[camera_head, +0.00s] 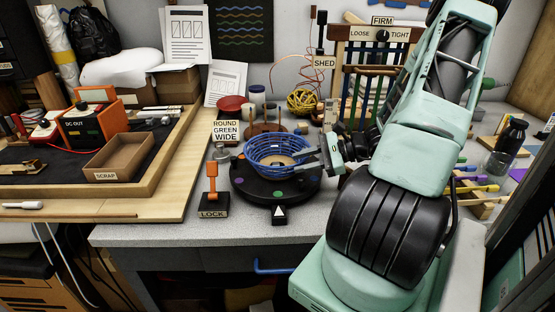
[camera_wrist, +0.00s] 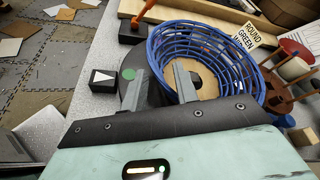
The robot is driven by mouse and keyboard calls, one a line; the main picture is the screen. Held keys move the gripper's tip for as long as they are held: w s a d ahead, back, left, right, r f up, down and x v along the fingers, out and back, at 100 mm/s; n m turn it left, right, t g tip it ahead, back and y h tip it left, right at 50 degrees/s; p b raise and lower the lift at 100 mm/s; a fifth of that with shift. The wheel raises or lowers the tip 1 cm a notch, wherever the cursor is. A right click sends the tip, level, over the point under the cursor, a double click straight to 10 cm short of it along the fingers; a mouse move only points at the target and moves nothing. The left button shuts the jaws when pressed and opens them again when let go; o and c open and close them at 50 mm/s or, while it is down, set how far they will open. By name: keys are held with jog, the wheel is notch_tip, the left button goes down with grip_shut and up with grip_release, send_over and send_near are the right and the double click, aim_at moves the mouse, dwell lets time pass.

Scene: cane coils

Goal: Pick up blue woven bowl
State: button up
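The blue woven bowl (camera_head: 262,158) sits upright on a black round turntable (camera_head: 252,190) with coloured dots on the bench. Its pale round base shows inside. My gripper (camera_head: 316,156) reaches in from the right at the bowl's right rim. In the wrist view the bowl (camera_wrist: 232,62) fills the upper middle. There my gripper (camera_wrist: 160,86) is open, with one finger outside the bowl and the other over its inside, so the near wall lies between them. I cannot tell whether either finger touches the weave.
An orange lever with a LOCK block (camera_head: 214,205) stands left of the turntable. A ROUND GREEN WIDE sign (camera_head: 226,131) and a spool rack (camera_head: 264,128) stand behind. A scrap tray (camera_head: 120,157) lies left. The bench front (camera_head: 150,232) is clear.

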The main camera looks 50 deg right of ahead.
aim_at(286, 166)
jog(key=x, duration=0.5)
grip_shut()
